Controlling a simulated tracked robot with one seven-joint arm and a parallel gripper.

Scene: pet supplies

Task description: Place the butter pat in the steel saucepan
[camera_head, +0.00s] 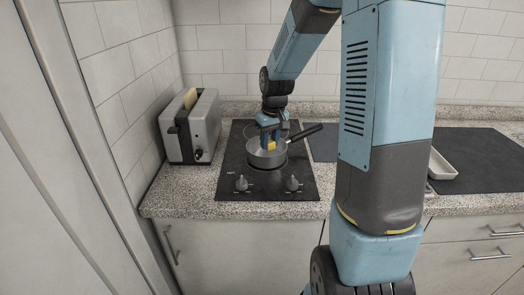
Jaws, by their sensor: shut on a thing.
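The steel saucepan (267,159) stands on the black cooktop, its dark handle pointing to the upper right. My gripper (269,143) points down over the pan, with its fingertips at or just inside the pan's opening. It is shut on a small yellow piece, the butter pat (271,146), which shows between the fingers. I cannot tell whether the butter pat touches the pan's bottom. The gripper hides part of the pan's inside and far rim.
A toaster (190,128) with a bread slice stands left of the cooktop (235,168). Two knobs (292,183) sit at the cooktop's front. A pale tray (440,165) and a dark mat (480,160) lie to the right, partly behind my arm.

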